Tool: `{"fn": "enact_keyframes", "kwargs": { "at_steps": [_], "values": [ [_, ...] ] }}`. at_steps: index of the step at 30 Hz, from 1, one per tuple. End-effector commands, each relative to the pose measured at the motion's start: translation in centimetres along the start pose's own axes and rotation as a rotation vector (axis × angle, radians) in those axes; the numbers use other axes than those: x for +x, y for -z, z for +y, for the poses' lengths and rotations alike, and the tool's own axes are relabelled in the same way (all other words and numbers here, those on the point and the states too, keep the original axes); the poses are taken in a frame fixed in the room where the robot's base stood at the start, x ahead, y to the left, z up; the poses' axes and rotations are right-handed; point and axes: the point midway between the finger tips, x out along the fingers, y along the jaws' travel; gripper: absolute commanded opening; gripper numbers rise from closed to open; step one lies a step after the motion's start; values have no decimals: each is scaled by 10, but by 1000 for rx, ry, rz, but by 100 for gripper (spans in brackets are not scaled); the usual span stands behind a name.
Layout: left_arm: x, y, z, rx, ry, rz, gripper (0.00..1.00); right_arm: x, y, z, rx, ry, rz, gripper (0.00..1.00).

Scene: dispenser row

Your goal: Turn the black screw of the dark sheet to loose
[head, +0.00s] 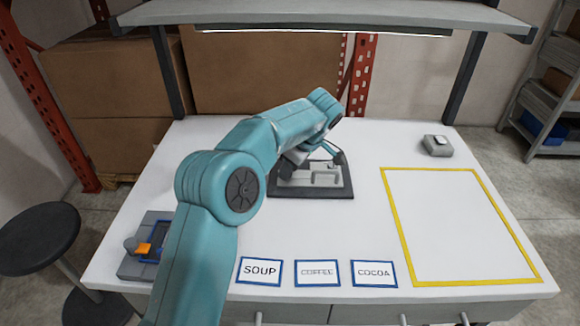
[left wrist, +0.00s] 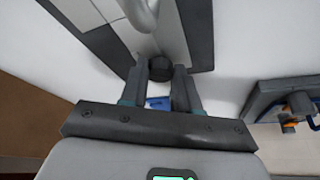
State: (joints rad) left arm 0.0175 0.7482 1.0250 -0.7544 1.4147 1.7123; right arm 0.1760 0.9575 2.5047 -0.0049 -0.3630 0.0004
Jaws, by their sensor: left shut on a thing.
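The dark sheet (head: 312,194) lies near the middle of the white table, with a light grey fixture (head: 322,174) on it. In the left wrist view the dark sheet (left wrist: 197,30) runs up from the fingers. The black screw (left wrist: 160,67) is a short dark round knob at the sheet's near edge, between the fingertips. My left gripper (left wrist: 159,76) is shut on it. In the head view my own arm hides the screw and most of the gripper. Its turning mark cannot be seen. My right gripper is not in view.
A grey device with a blue frame and orange piece (head: 143,249) stands at the front left. Cards SOUP (head: 260,271), COFFEE (head: 317,273) and COCOA (head: 374,273) lie along the front. A yellow outline (head: 463,282) marks empty space at right. A small grey box (head: 437,146) stands behind it.

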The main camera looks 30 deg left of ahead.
Motion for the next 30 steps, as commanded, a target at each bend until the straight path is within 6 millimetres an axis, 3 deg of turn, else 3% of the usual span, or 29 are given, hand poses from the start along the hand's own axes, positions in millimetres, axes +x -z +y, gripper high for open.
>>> {"fn": "enact_keyframes", "kwargs": {
  "at_steps": [1, 2, 3, 4, 13, 17, 30],
  "values": [
    [6, -4, -3, 6, 18, -5, 0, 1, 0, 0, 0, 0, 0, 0],
    [6, -4, -3, 6, 18, -5, 37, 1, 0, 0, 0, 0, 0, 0],
    [6, -4, -3, 6, 17, -4, 50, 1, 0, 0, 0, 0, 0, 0],
    [5, -3, -2, 6, 16, -4, 57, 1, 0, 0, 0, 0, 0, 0],
    [1, -2, -1, 3, 6, -2, 57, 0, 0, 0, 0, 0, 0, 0],
    [-12, -1, 0, 2, 2, -1, 57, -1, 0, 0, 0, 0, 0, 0],
    [-125, 0, 1, 4, 5, -2, 57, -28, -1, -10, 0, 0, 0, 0]
  ]
}}
